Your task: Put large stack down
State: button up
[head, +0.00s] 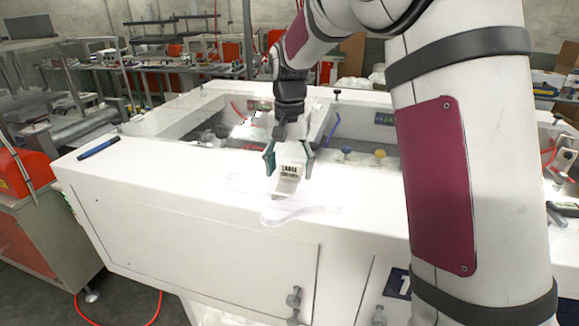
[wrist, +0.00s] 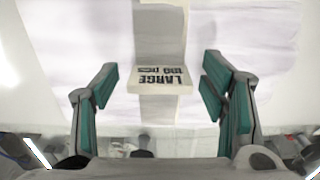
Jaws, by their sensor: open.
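The large stack is a white bundle of film gloves with a white band printed "LARGE 100 pcs". In the head view the labelled band (head: 290,168) shows right at my gripper (head: 287,160), near the front edge of the white machine top. In the wrist view the label (wrist: 160,78) faces the camera, and thin translucent film (wrist: 225,50) spreads out on both sides of the band. My gripper (wrist: 158,95) is open, its green-padded fingers wide apart on either side of the band, with a gap to it on each side. Where the stack meets the surface is hard to see, white on white.
The white machine top (head: 180,165) has free room to the left of the stack. A dark blue pen-like object (head: 98,148) lies at its left end.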

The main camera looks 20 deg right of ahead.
notch_tip(320, 180, up, 11)
jog(key=b, duration=0.3)
jog(key=s+a+r+n+t, duration=0.1)
jog(key=s+r+n+t, duration=0.2)
jog(key=s, duration=0.9)
jog(key=s+a+f+n+t, duration=0.1)
jog(key=s+f+n, duration=0.3)
jog(key=s, duration=0.9)
jog(key=shift+s+f+t, duration=0.4)
jog(key=shift+f+t, duration=0.4)
jog(key=shift+f, duration=0.75)
